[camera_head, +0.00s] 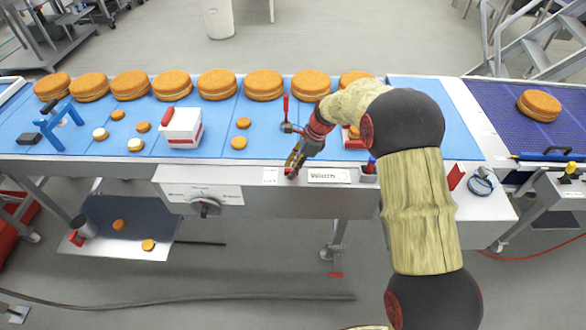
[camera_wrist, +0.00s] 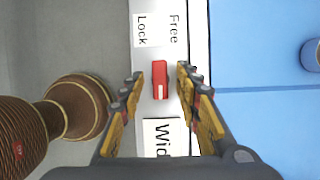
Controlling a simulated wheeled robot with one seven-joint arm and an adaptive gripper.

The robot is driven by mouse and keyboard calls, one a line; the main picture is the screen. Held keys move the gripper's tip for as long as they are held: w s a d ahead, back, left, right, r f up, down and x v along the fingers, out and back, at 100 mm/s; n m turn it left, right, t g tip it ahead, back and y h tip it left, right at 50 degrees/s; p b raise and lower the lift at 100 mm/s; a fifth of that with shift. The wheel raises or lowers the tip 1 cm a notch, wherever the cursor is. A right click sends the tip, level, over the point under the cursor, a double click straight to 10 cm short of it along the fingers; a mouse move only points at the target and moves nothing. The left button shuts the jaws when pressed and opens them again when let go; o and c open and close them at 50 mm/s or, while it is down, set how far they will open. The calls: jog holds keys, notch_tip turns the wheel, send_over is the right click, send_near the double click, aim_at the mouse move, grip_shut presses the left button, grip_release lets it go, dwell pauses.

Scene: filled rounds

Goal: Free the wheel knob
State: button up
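A small red lever (camera_wrist: 160,80) with a white mark near its lower end sits on the light conveyor edge in the wrist view. Beside it is a label plate (camera_wrist: 156,30) reading "Lock" and "Free", turned sideways. My gripper (camera_wrist: 160,88) is open, with one finger on each side of the lever and gaps showing on both sides. In the head view my gripper (camera_head: 294,163) is over the front rail, by a small label plate (camera_head: 271,176) and the "Width" plate (camera_head: 328,175). It mostly hides the lever there.
A red-handled upright (camera_head: 286,112) stands just behind my gripper. A row of filled rounds (camera_head: 216,84) lies along the back of the blue belt (camera_head: 265,130). A red-and-white box (camera_head: 181,128) stands left. A dial (camera_head: 205,208) is on the front panel, lower left.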

jog(key=c, duration=0.3)
grip_shut()
dwell(0.3)
